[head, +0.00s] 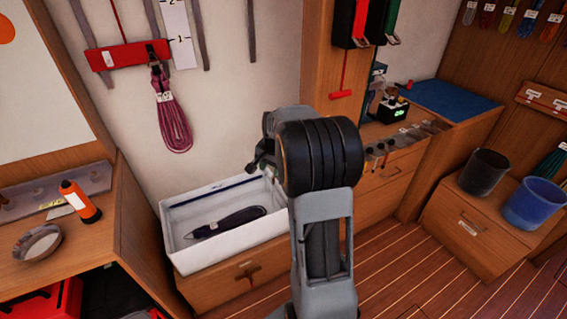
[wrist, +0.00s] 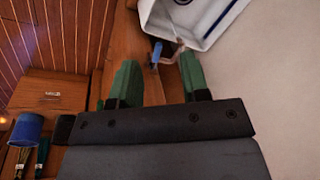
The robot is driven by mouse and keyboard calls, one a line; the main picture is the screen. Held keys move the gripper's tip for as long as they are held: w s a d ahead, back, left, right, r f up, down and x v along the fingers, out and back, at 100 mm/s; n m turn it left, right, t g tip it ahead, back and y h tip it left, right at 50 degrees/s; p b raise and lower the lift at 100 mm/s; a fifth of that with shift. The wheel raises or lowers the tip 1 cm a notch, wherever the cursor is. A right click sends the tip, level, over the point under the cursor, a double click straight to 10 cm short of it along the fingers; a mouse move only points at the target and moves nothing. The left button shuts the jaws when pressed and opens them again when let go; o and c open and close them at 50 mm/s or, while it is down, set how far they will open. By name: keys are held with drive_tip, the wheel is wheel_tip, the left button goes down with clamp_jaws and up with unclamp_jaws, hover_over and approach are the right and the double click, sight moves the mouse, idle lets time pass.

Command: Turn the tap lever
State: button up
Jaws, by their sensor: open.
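A small blue lever (wrist: 156,52) shows in the wrist view on the wooden front below a white basin, beside a brownish tap body (wrist: 178,48). In the head view a small bronze-brown fitting (head: 248,272) on the wooden front under the basin looks like this tap; its lever is not clear there. My gripper (wrist: 159,62) is open, with its two green fingers apart and nothing between them that I can see held. In the picture the lever appears between the fingertips, seemingly beyond them. In the head view my gripper (head: 256,164) is partly hidden by my wrist, above the basin.
A black bucket (head: 484,172) and a blue bucket (head: 535,203) stand at right. The plank floor (head: 440,265) is open.

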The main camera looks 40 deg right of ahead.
drive_tip(key=w+d+f+m+p, duration=0.1)
drive_tip(key=w+d+m+p, duration=0.25)
drive_tip(key=d, duration=0.55)
drive_tip(key=shift+m, duration=0.45)
drive_tip(key=f, duration=0.3)
drive_tip(key=w+f+p, duration=0.1)
drive_tip(key=f, duration=0.7)
drive_tip(key=shift+w+f, duration=0.15)
drive_tip(key=shift+w, duration=0.15)
drive_tip(key=shift+w+f+p, duration=0.2)
drive_tip(key=shift+f+p, duration=0.15)
drive_tip(key=shift+f, duration=0.65)
clamp_jaws()
